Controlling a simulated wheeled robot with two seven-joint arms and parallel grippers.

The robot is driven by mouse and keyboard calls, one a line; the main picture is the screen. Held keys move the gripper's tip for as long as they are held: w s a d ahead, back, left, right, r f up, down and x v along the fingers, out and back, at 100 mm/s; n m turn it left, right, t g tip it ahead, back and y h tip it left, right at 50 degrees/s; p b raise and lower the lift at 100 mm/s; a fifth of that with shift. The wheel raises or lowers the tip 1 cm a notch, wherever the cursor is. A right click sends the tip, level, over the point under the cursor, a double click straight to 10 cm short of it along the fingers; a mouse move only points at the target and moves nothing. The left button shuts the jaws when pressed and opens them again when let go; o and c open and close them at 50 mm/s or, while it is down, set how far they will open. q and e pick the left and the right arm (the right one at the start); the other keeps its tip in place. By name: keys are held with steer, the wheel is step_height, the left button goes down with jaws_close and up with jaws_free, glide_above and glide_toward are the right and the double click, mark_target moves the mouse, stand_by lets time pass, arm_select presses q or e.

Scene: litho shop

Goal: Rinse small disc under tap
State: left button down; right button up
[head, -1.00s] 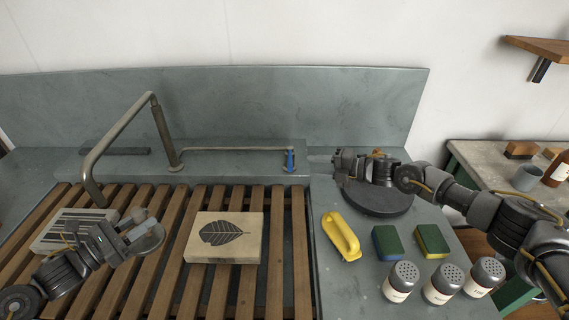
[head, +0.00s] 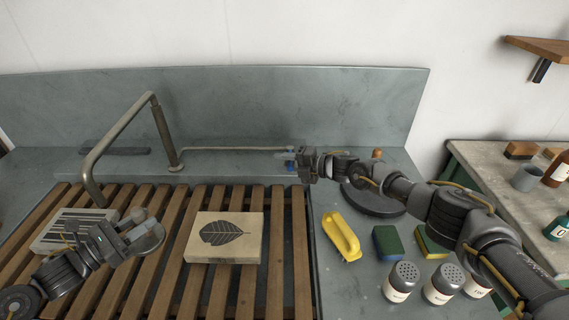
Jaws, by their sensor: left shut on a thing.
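The small grey disc (head: 152,241) is in my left gripper (head: 134,231), which is shut on it just above the wooden slats. The disc is partly hidden by the gripper. The tap (head: 125,130) is a bent metal pipe whose spout comes down behind and left of the disc; no water shows. A pipe runs right from its base to a blue tap handle (head: 290,164). My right gripper (head: 297,160) is at this handle and partly covers it. I cannot tell whether it touches the handle or whether its jaws are open.
A larger dark disc (head: 375,207), a yellow-handled tool (head: 342,238), sponges (head: 388,243) and shaker jars (head: 402,285) crowd the right counter.

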jaws_close()
steer(key=shift+w+a+m+t+h, duration=0.2)
steer(key=shift+a+m+t+h, duration=0.55)
steer(key=shift+m+t, duration=0.5)
jaws_free()
steer(key=shift+d, duration=0.1)
